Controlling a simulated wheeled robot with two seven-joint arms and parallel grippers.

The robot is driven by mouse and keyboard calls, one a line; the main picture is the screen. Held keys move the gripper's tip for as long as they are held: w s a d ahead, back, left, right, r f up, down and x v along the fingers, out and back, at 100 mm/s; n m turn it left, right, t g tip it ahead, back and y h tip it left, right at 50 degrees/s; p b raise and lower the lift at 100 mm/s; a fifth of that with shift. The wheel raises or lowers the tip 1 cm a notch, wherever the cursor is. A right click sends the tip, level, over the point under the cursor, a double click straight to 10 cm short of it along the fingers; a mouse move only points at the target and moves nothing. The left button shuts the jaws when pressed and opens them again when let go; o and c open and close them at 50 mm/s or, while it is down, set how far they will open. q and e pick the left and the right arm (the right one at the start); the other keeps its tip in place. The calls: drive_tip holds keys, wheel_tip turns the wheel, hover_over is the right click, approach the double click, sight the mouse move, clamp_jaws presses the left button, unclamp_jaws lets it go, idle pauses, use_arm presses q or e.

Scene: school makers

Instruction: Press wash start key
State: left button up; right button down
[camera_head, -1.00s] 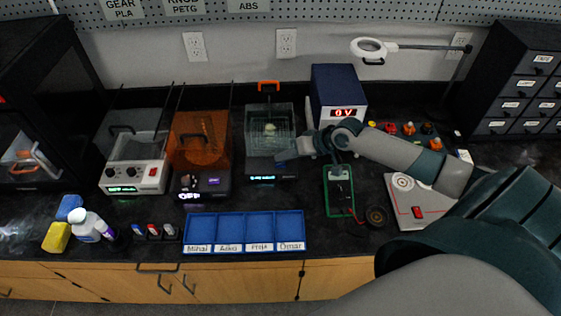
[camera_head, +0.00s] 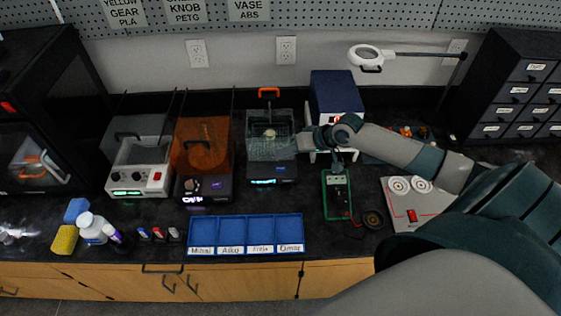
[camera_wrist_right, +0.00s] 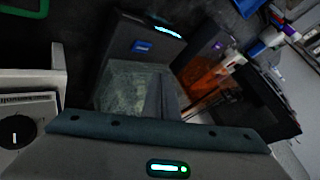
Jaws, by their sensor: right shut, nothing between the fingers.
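The wash station is a clear tank (camera_head: 268,146) with an orange handle (camera_head: 268,92) on a dark base with a lit cyan display (camera_head: 263,182). Something small and pale is inside the tank. In the right wrist view the station appears turned, with its display (camera_wrist_right: 167,31) lit and a blue key (camera_wrist_right: 142,46) on the dark front. My right gripper (camera_head: 304,141) is shut and empty, at the right side of the tank, apart from the front key as far as I can tell. My left gripper is out of view.
An orange-covered machine (camera_head: 202,145) stands left of the station and a blue-topped power supply (camera_head: 336,92) behind right. A green multimeter (camera_head: 337,194) and a blue sorting tray (camera_head: 246,222) lie in front. My right arm covers part of the bench's right side.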

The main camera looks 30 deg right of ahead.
drive_tip(key=shift+r+p, duration=0.6)
drive_tip(key=shift+r, duration=0.3)
drive_tip(key=shift+f, duration=0.1)
